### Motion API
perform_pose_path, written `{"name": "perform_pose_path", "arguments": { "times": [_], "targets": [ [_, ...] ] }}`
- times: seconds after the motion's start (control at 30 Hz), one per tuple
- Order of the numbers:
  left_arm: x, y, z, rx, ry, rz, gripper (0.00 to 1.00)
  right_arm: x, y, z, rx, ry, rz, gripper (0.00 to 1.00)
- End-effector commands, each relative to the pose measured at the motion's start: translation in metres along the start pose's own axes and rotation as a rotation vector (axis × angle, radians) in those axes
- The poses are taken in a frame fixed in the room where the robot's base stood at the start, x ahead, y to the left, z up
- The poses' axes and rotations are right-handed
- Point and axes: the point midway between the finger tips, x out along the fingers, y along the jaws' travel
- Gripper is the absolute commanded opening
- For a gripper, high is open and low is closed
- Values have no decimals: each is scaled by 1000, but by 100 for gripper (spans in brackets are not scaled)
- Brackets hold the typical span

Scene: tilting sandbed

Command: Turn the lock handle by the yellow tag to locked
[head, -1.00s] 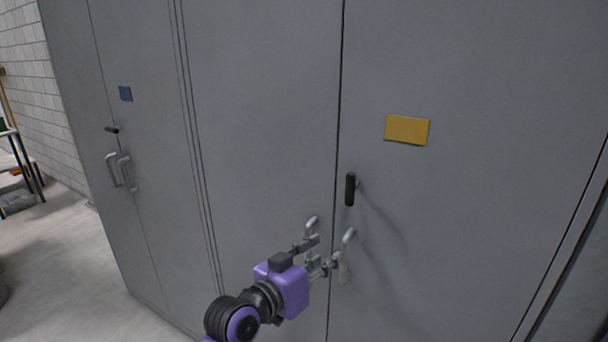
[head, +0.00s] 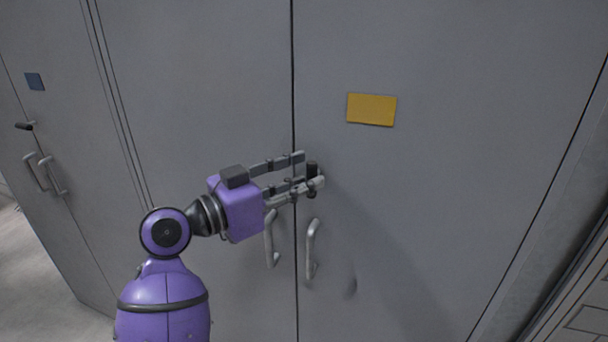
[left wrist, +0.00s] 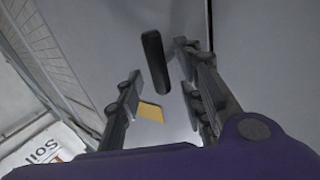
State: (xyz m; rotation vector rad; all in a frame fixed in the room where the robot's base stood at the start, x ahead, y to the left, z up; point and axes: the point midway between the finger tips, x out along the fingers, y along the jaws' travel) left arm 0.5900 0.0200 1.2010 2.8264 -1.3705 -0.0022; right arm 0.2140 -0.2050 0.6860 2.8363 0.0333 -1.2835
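The black lock handle (head: 312,170) stands upright on the grey cabinet door, below and left of the yellow tag (head: 371,109). In the left wrist view the handle (left wrist: 155,62) shows between and slightly beyond my fingertips, and part of the yellow tag (left wrist: 150,111) shows lower down. My left gripper (head: 309,172) reaches in from the left at the handle. Its fingers (left wrist: 161,66) are spread apart with a gap on each side of the handle; I cannot tell whether one touches it. My right gripper is not in view.
Two pale pull handles, left (head: 270,240) and right (head: 312,250), flank the door seam just below my gripper. A second cabinet section at left has a blue tag (head: 35,81) and a black handle (head: 25,126) lying roughly horizontal. The door face at right is clear.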

Motion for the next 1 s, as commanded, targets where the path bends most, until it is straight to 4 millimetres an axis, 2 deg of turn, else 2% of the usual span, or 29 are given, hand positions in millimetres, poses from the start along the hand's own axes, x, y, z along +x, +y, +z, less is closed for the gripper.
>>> {"name": "perform_pose_path", "arguments": {
  "times": [0.13,0.4,0.67,1.0],
  "targets": [
    [10,0,-1,-1,1,1,35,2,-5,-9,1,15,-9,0],
    [12,0,1,-1,-1,0,35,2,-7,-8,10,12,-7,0],
    [11,0,0,-1,0,0,1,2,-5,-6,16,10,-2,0],
    [11,0,1,-16,10,1,0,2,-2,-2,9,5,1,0]
  ]
}}
